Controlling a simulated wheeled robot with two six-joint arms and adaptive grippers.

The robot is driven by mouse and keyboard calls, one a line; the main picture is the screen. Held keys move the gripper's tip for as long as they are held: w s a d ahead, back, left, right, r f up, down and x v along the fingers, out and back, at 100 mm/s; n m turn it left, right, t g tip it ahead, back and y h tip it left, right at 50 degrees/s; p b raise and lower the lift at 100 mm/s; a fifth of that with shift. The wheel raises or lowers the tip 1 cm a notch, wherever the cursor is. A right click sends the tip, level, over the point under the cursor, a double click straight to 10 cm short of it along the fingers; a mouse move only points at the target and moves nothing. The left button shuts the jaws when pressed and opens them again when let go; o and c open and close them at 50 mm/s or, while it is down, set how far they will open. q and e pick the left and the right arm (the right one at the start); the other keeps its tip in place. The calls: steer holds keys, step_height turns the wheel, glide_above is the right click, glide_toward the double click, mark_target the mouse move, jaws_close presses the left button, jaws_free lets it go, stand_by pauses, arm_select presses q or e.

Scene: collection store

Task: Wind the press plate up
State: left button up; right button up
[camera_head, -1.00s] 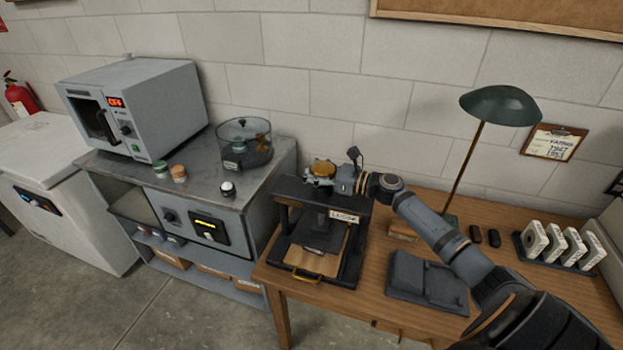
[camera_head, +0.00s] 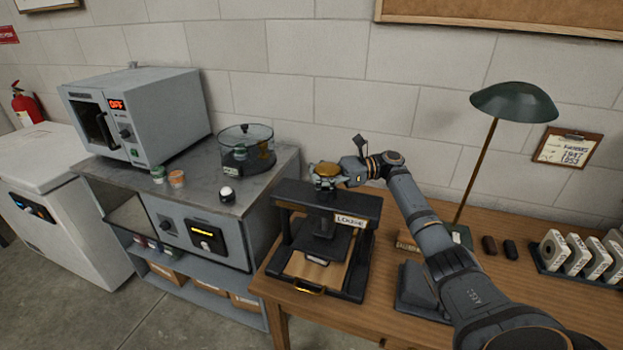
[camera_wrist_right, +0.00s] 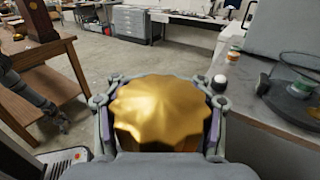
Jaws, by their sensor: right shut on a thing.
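The press (camera_head: 363,245) is a dark frame standing on the wooden table, with a label on its crossbeam. A gold lobed knob (camera_head: 325,169) tops its screw. The dark press plate (camera_head: 322,246) hangs below the crossbeam; its exact gap above the wooden board (camera_head: 318,271) is hard to tell. My right gripper (camera_head: 330,177) is shut on the knob, coming from the right. In the right wrist view the knob (camera_wrist_right: 160,108) sits between both fingers. A dark jointed arm at that view's left edge looks like my left one; its gripper (camera_wrist_right: 60,122) is too small to judge.
A dark folded item (camera_head: 418,287) lies under my arm. Left is a metal cabinet (camera_head: 262,215) with a microwave oven (camera_head: 140,115), small jars and a clear round vessel (camera_head: 246,150).

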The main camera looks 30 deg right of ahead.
stand_by(0.4)
steer(key=o, duration=1.2)
steer(key=shift+d, duration=0.15)
steer(key=v, duration=1.1)
steer(key=shift+w, duration=0.1)
steer(key=shift+s+d, duration=0.25)
steer(key=shift+d, duration=0.2)
